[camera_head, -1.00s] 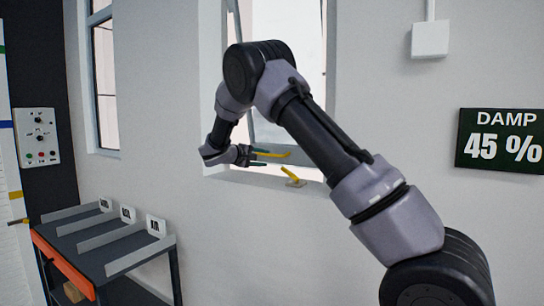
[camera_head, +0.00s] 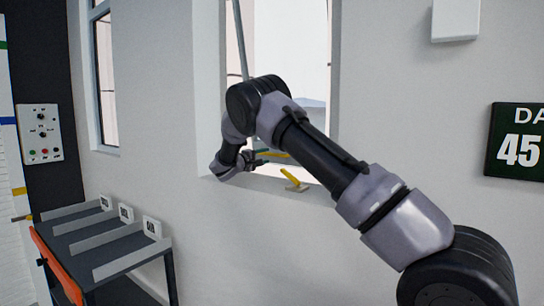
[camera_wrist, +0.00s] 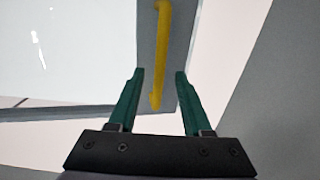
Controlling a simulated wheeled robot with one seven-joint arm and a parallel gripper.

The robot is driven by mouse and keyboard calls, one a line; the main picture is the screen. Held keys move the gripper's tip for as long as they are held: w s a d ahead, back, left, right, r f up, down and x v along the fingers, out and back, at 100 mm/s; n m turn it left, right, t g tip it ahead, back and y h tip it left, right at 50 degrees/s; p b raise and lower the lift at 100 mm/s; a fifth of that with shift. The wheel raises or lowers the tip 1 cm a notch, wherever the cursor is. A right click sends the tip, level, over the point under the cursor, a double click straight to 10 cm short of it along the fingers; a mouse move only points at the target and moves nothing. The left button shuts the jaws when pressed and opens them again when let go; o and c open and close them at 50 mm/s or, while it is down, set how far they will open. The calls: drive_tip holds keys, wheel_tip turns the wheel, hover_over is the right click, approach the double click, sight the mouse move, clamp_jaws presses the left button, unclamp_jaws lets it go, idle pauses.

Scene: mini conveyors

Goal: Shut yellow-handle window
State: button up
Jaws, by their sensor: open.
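The window (camera_head: 209,80) is set in the wall, and its grey-edged sash (camera_head: 239,40) stands angled away from the frame. In the wrist view, the yellow handle (camera_wrist: 163,40) is a long bar on the grey sash edge (camera_wrist: 180,40). My gripper (camera_wrist: 160,72) is open, with its green fingers on either side of the handle's lower end in the picture. I cannot tell whether they touch it. In the head view, my gripper (camera_head: 268,157) is at the window opening, partly hidden by my arm. A yellow lever (camera_head: 293,179) sits on the sill.
A dark rack (camera_head: 75,238) with sloped grey dividers stands at the lower left. A control panel (camera_head: 40,133) is on the dark wall section.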

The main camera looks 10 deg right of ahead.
sight(270, 155)
drive_tip(key=shift+x, duration=2.65)
clamp_jaws()
